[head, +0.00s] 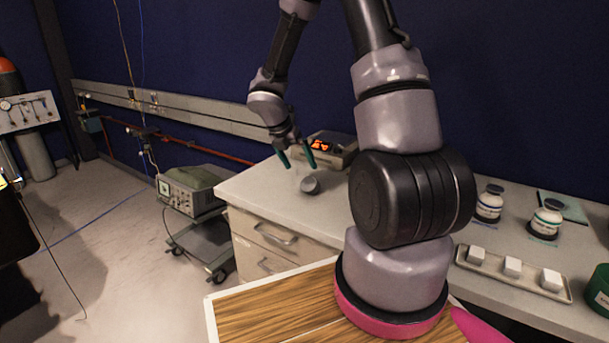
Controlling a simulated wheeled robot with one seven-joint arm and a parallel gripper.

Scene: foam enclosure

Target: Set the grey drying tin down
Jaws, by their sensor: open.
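The grey drying tin (310,185) is a small, round, dark grey tin on the white bench top (262,187), near its left end. It looks tilted or turned on its side; I cannot tell which. My gripper (297,163) is above and slightly left of the tin, with its two green-tipped fingers spread apart and pointing down. Nothing is between the fingers. The tin appears just below the fingertips and apart from them.
A device with a lit orange display (331,146) stands behind the tin. To the right are two white bottles (489,204), a tray with white blocks (512,277) and a green container (599,290). An oscilloscope (190,190) sits on a cart at left. The bench around the tin is clear.

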